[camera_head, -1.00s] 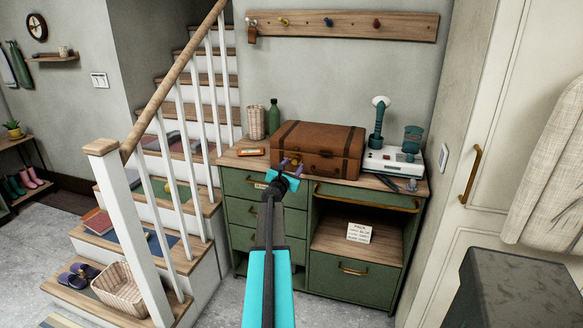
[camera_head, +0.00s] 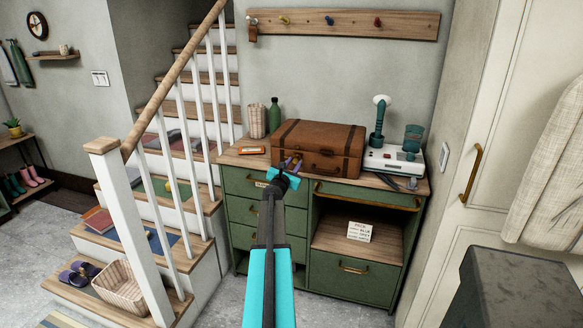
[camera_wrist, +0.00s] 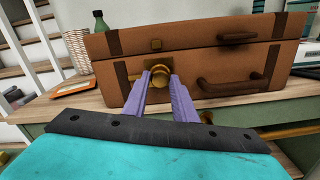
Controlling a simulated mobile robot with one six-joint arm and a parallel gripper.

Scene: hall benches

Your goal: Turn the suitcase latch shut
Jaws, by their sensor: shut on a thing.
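The brown suitcase (camera_head: 335,155) lies closed on top of the green cabinet, its handle side facing me. In the wrist view its front (camera_wrist: 125,82) shows a brass latch knob (camera_wrist: 160,75) left of the dark carry handle (camera_wrist: 236,82). The fingers hide part of the latch. In the head view my gripper (camera_head: 292,163) is at the suitcase's lower front left.
A green bottle (camera_head: 274,117), a woven cup (camera_head: 257,122) and an orange-edged item (camera_head: 251,150) stand left of the suitcase. A white device (camera_head: 390,160) with green parts is close on its right. The stair railing (camera_head: 140,215) is to the left.

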